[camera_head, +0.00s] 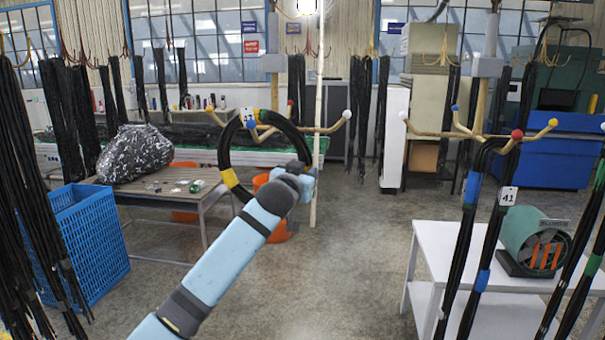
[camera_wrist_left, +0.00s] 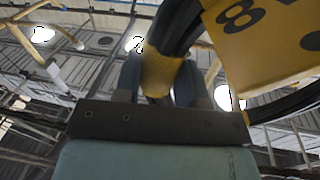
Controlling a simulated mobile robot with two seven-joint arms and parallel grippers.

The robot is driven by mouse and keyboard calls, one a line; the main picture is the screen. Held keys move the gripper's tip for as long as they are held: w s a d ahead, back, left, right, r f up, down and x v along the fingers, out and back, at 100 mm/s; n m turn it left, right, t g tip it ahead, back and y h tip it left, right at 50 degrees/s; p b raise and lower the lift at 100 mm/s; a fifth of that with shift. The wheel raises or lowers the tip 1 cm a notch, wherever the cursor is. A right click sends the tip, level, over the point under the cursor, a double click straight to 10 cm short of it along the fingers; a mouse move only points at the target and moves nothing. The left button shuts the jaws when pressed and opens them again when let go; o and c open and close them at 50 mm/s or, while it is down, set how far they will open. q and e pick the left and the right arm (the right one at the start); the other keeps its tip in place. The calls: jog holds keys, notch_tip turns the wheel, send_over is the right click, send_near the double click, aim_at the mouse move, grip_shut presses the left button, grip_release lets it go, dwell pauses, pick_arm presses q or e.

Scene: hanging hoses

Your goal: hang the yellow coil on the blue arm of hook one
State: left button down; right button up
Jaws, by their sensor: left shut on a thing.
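The yellow coil is a black hose ring with a yellow band (camera_head: 230,178), seen upright in the middle of the head view. My left gripper (camera_head: 303,172) is shut on its right side. In the left wrist view, a yellow band (camera_wrist_left: 160,74) sits between the fingers, and a yellow tag (camera_wrist_left: 262,40) hangs beside it. The wooden hook stand (camera_head: 274,62) has a blue-tipped arm (camera_head: 250,124) that shows at the coil's upper left. The coil's top overlaps the stand's arms; I cannot tell whether it is around the blue arm or in front of it.
A second hook stand (camera_head: 487,66) at right carries hoses with a tag (camera_head: 508,196). A white table (camera_head: 440,245) with a green drum (camera_head: 535,238) stands there. At left are a blue crate (camera_head: 90,240) and a wooden table (camera_head: 150,197). The middle floor is clear.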

pick_arm(q)
jog(key=shift+w+d+f+b, duration=0.1)
jog(key=shift+w+f+b, duration=0.15)
jog(key=shift+f+b, duration=0.5)
jog(key=shift+f, duration=0.4)
jog(key=shift+w, duration=0.1)
